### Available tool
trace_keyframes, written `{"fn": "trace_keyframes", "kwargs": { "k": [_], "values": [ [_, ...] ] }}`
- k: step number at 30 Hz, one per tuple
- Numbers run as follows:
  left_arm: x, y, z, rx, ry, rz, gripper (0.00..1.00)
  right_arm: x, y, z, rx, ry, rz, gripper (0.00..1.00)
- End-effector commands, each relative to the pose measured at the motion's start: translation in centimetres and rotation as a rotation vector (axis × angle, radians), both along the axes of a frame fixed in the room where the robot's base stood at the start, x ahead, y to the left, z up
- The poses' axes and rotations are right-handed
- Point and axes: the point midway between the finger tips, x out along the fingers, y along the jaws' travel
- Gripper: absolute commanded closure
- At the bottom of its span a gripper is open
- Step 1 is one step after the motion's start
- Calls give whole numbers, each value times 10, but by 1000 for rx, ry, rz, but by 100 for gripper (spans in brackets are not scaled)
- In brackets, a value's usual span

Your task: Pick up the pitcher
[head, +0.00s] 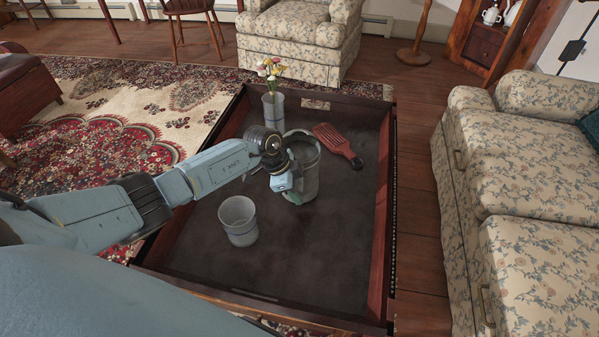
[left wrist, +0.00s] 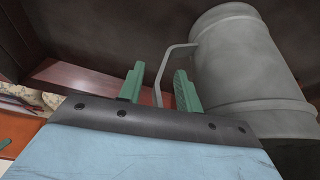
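The grey pitcher (head: 306,178) stands upright in the dark tray-like table, partly hidden behind my left gripper (head: 291,190). In the left wrist view the pitcher (left wrist: 245,70) fills the upper right, with its thin handle on its left side. The two green fingers of my left gripper (left wrist: 159,72) are apart, and the lower part of the handle shows between them. I see a gap on the left side of the handle, so the fingers do not look closed on it. My right gripper is in neither view.
A grey cup (head: 238,222) stands nearer me in the sunken table (head: 330,260). A vase (head: 273,112) of flowers and a red slotted utensil (head: 333,141) are behind the pitcher. Raised wooden walls surround the table. A floral sofa (head: 530,200) stands at the right.

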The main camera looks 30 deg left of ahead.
Motion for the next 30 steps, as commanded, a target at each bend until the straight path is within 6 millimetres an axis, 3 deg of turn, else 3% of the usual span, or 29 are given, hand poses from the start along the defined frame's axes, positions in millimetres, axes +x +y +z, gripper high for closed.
{"fn": "trace_keyframes", "kwargs": {
  "k": [7, 15, 30],
  "values": [
    [0, 0, 0, 0, 0, -1, 65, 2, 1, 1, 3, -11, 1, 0],
    [0, 0, 0, 0, 0, -1, 100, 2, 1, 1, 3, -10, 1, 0],
    [0, 0, 0, 0, 1, 0, 100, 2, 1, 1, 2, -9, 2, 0]
  ]
}}
